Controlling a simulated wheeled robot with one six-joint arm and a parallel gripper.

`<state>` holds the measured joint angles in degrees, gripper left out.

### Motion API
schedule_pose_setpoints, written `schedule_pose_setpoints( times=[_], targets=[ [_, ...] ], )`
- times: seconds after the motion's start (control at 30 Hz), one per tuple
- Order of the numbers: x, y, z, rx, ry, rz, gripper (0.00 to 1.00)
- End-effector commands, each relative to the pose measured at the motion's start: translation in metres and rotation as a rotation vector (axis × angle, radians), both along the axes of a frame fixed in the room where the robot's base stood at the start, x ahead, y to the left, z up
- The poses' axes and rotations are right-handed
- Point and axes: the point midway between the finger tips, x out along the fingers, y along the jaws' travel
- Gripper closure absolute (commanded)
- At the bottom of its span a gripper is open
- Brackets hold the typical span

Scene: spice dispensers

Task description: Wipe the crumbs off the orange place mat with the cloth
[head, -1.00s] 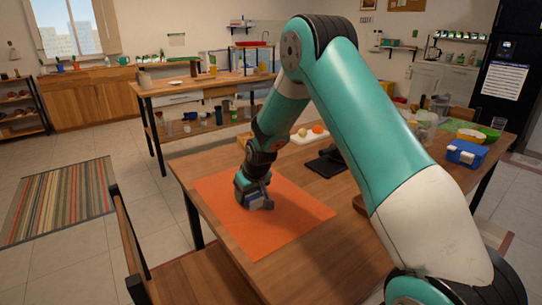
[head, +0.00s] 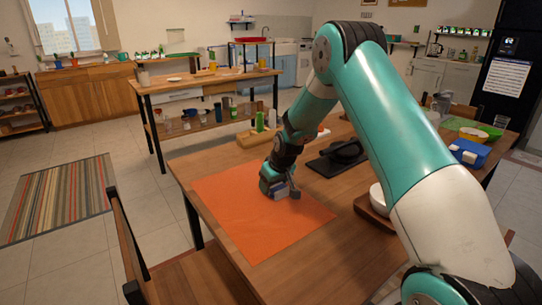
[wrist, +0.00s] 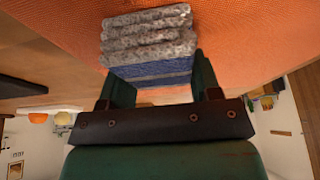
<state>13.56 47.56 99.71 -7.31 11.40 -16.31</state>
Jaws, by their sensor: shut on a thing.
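The orange place mat (head: 250,222) lies flat on the wooden table, and its woven surface fills much of the wrist view (wrist: 245,35). In the wrist view my gripper (wrist: 155,92) is shut on the folded cloth (wrist: 150,40), which is grey and fluffy with a blue band. The cloth is at the mat's surface or just over it; I cannot tell which. In the head view the gripper hides most of the cloth. I make out no crumbs on the visible mat.
A black tray (head: 325,166) with a dark object lies behind and right of the mat. A white bowl (head: 378,198) stands to the right, partly behind my arm. A blue box (head: 468,152) is farther right. A chair (head: 122,235) stands at the left edge.

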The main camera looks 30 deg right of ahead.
Motion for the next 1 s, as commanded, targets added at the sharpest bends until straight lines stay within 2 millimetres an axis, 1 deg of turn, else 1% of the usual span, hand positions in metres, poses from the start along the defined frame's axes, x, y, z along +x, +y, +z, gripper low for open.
schedule_pose_setpoints(
  times=[0.03,0.07,0.6,0.77,1.0],
  targets=[
    [0.001,0.001,0.019,-0.001,-0.005,0.003,0.65],
    [0.001,0.002,0.026,-0.001,-0.005,0.003,0.65],
    [0.002,0.008,0.074,0.0,-0.003,0.009,0.65],
    [0.002,0.009,0.082,0.0,-0.002,0.011,0.65],
    [0.002,0.009,0.082,0.001,-0.002,0.011,0.65]
  ],
)
